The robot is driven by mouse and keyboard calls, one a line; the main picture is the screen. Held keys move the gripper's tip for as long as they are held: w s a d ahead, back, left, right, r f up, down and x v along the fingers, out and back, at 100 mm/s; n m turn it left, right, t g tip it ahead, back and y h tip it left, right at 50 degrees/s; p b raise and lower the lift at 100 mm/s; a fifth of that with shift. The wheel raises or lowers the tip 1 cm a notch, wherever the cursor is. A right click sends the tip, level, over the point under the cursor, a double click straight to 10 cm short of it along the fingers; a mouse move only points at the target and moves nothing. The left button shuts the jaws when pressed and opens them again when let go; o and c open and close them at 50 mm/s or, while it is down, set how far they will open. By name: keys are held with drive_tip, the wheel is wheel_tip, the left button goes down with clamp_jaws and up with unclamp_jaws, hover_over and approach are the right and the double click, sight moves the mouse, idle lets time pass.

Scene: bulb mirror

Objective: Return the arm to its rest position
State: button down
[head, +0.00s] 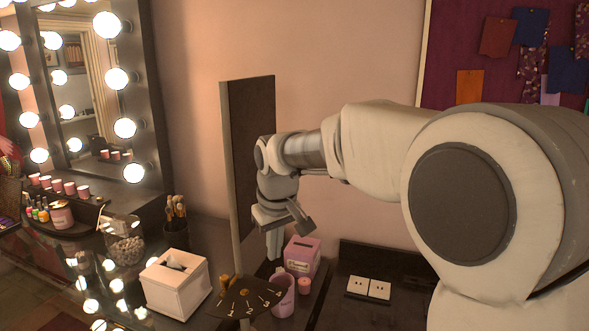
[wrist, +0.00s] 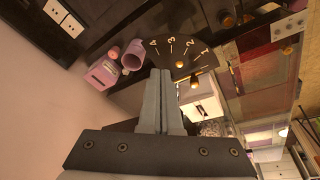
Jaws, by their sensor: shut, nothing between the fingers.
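My arm reaches in from the right in the head view, bent at the elbow, with my gripper (head: 274,246) pointing down beside a tall dark panel (head: 249,150). In the wrist view my gripper (wrist: 162,80) has its two fingers together with nothing held between them. A dark fan-shaped dial (head: 238,303) with numbers and a small gold knob lies below my gripper. The dial (wrist: 180,62) also shows beyond the fingertips in the wrist view. I cannot tell from the frames whether the fingers touch anything.
A lilac cup (head: 283,297) and pink box (head: 303,253) stand just below and behind my gripper. A white tissue box (head: 172,287) stands left of the dial. A bulb-framed mirror (head: 75,85) is at the left. A double socket plate (head: 368,289) is at the right.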

drive_tip(key=s+d+r+m+t, duration=0.25)
drive_tip(key=s+d+r, duration=0.25)
drive_tip(key=s+d, duration=0.75)
drive_tip(key=s+d+f+m, duration=0.1)
drive_tip(key=s+d+m, duration=0.1)
drive_tip(key=s, duration=0.4)
drive_tip(key=s+d+f+m, duration=0.2)
drive_tip(key=s+d, duration=0.2)
drive_tip(key=s, duration=0.2)
drive_tip(key=shift+s+h, duration=0.35)
drive_tip(key=shift+h, duration=0.05)
